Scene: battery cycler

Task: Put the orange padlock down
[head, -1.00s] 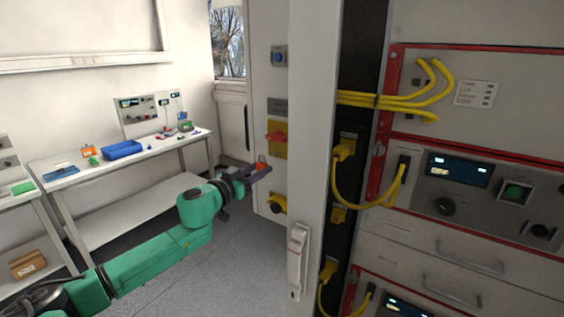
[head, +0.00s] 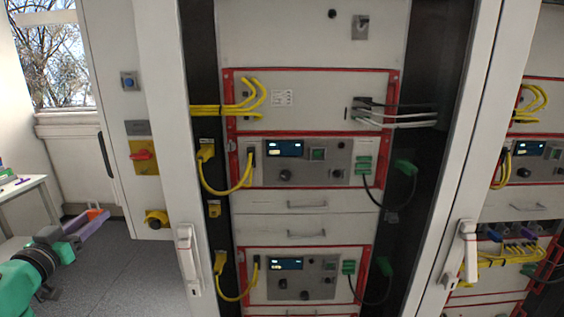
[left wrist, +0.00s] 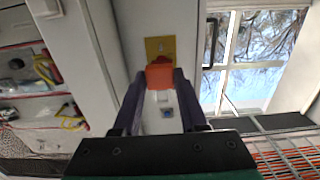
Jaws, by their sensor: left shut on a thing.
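The orange padlock (left wrist: 159,76) is between the fingertips of my left gripper (left wrist: 158,90) in the left wrist view. The gripper is shut on it. In the head view the left gripper (head: 92,222) is at the left, with the orange padlock (head: 96,214) showing small at its fingers. They are held in the air above the grey floor, left of the cabinet's side panel. My right gripper is not in view.
A rack cabinet (head: 303,206) with red-framed units and yellow cables fills the middle. Its side panel carries a red switch on a yellow plate (head: 142,156) and a yellow-black knob (head: 156,217). A table (head: 30,190) shows at the far left. Open floor (head: 120,262) lies below the gripper.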

